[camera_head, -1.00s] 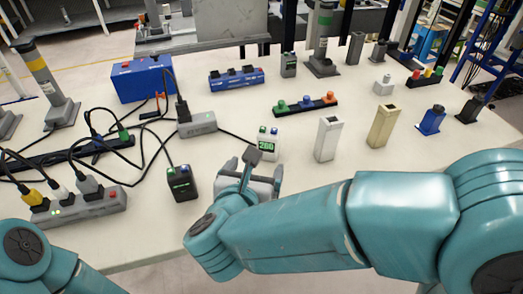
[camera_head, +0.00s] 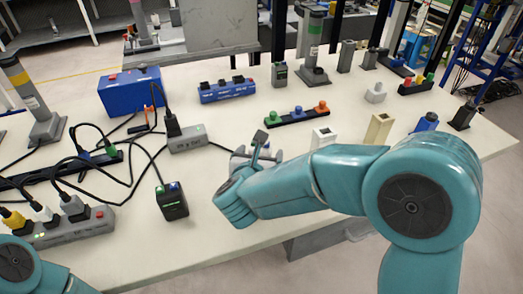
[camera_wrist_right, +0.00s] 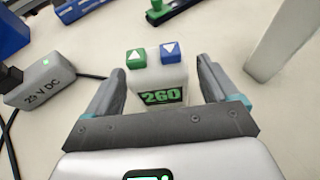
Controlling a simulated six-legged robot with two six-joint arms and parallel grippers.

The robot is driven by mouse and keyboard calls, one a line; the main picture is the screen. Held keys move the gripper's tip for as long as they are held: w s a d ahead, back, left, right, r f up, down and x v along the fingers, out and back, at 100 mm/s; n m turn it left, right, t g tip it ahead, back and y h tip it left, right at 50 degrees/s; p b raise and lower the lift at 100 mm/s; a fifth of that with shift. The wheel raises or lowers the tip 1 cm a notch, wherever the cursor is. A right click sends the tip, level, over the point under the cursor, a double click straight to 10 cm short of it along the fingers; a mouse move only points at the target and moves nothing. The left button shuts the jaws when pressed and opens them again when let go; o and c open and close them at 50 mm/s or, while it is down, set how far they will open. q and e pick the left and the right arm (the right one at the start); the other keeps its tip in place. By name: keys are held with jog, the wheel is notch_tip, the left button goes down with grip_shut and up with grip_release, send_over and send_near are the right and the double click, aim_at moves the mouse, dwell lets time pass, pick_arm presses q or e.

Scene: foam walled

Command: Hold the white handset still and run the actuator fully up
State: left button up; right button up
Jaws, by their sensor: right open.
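The white handset (camera_wrist_right: 160,82) stands upright in the right wrist view, with a green up button (camera_wrist_right: 136,57), a blue down button (camera_wrist_right: 170,52) and a display reading 260. My right gripper (camera_wrist_right: 157,72) is open, one finger on each side of the handset, with gaps showing. In the head view my right gripper (camera_head: 257,152) largely hides the handset. Which is the actuator I cannot tell. My left gripper is out of view.
A black handset (camera_head: 172,202) stands left of my right gripper. Pale blocks (camera_head: 379,128) stand to the right. Bare table (camera_head: 225,250) lies in front.

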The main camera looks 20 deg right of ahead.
jog(key=shift+x, duration=1.3)
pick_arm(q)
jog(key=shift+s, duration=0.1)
pick_arm(e)
jog(key=c, duration=1.1)
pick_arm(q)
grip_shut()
pick_arm(e)
jog(key=shift+c, duration=0.2)
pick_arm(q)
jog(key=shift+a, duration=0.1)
